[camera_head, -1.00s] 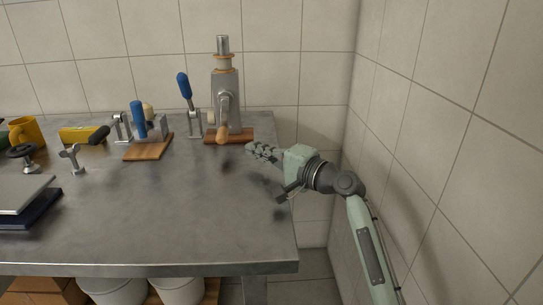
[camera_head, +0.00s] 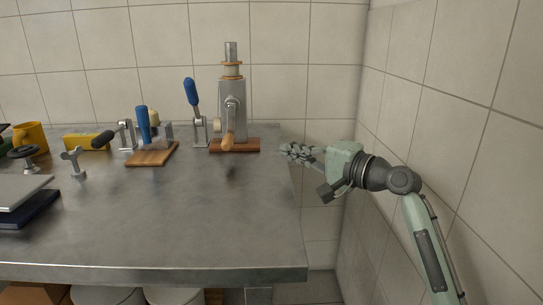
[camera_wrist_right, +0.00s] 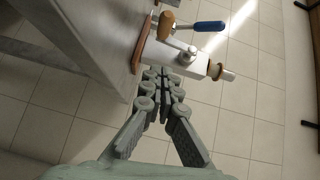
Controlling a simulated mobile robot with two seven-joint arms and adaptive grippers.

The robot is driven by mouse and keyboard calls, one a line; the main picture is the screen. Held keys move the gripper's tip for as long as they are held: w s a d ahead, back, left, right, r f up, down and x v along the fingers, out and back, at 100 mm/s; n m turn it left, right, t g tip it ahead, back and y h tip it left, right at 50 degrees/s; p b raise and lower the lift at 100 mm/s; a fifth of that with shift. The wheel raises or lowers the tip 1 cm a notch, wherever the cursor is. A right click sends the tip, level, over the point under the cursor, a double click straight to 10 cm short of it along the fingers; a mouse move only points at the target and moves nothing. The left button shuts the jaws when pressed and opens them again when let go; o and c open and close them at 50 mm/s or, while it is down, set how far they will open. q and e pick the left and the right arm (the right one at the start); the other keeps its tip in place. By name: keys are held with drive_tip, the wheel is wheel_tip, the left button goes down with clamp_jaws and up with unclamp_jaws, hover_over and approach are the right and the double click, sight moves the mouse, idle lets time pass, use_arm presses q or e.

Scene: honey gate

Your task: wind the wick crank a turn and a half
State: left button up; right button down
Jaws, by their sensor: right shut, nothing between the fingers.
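The wick crank is a metal arm with a wooden knob (camera_head: 227,139), on the front of a grey upright housing (camera_head: 233,98). The housing stands on a reddish wooden base (camera_head: 247,146) at the back right of the metal bench. The knob hangs at the low end of the arm. It also shows in the right wrist view (camera_wrist_right: 166,25), beyond the fingertips. My right gripper (camera_head: 284,150) is shut and empty, to the right of the housing and apart from it, near the bench's right edge. It shows in the right wrist view (camera_wrist_right: 158,72) too. My left gripper is not in view.
A blue-handled lever (camera_head: 191,92) stands just left of the housing. Further left are a toggle clamp on a wooden block (camera_head: 152,154), a yellow level (camera_head: 88,142) and a yellow mug (camera_head: 30,137). The bench's front middle (camera_head: 190,220) is bare. A tiled wall rises at right.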

drive_tip(key=x, duration=0.8)
drive_tip(key=shift+w+a, duration=0.3)
drive_tip(key=shift+a, duration=0.05)
drive_tip(key=shift+a+f, duration=0.1)
drive_tip(key=shift+a, duration=1.15)
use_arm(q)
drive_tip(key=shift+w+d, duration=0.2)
use_arm(e)
drive_tip(key=shift+a+f, duration=0.1)
drive_tip(key=shift+a, duration=0.7)
drive_tip(key=shift+w+f, duration=0.1)
drive_tip(key=shift+w, duration=0.05)
drive_tip(key=shift+a, duration=0.2)
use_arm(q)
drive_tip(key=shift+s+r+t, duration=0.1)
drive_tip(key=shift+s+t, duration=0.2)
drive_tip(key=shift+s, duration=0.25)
